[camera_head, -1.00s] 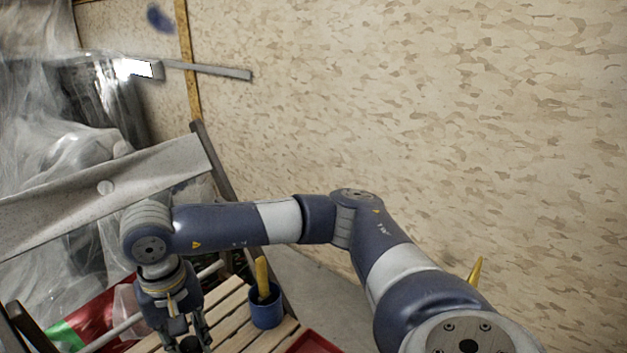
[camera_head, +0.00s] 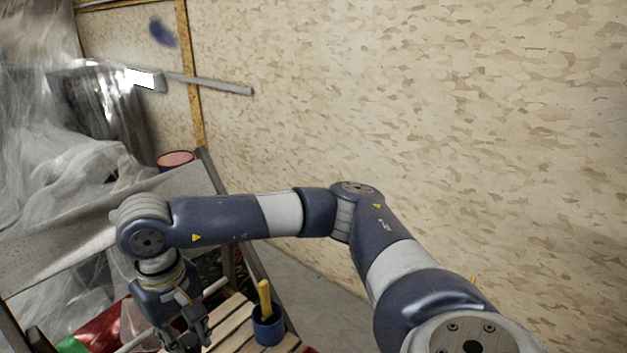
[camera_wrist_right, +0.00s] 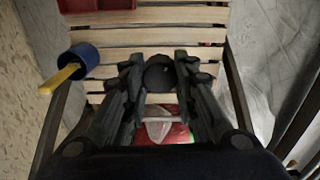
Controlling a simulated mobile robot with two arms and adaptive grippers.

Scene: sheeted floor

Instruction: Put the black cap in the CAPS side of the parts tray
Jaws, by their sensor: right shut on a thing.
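My right gripper (camera_head: 187,336) is at the lower left of the head view, over the slatted wooden surface. The right wrist view shows its two dark fingers (camera_wrist_right: 159,60) shut on a round black cap (camera_wrist_right: 160,78). The cap is held over the slats; its height above them is hard to tell. A red tray (camera_wrist_right: 95,5), seemingly the parts tray, is cut by the top edge of the wrist view, ahead and left of the gripper. No CAPS label is readable. My left gripper is not in view.
A blue cup (camera_head: 267,330) with a yellow handle in it stands on the slats (camera_head: 228,327), right of the gripper in the head view. The cup also shows at the wrist view's left (camera_wrist_right: 84,56). A red-topped container (camera_head: 176,160) stands behind a grey board (camera_head: 70,215).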

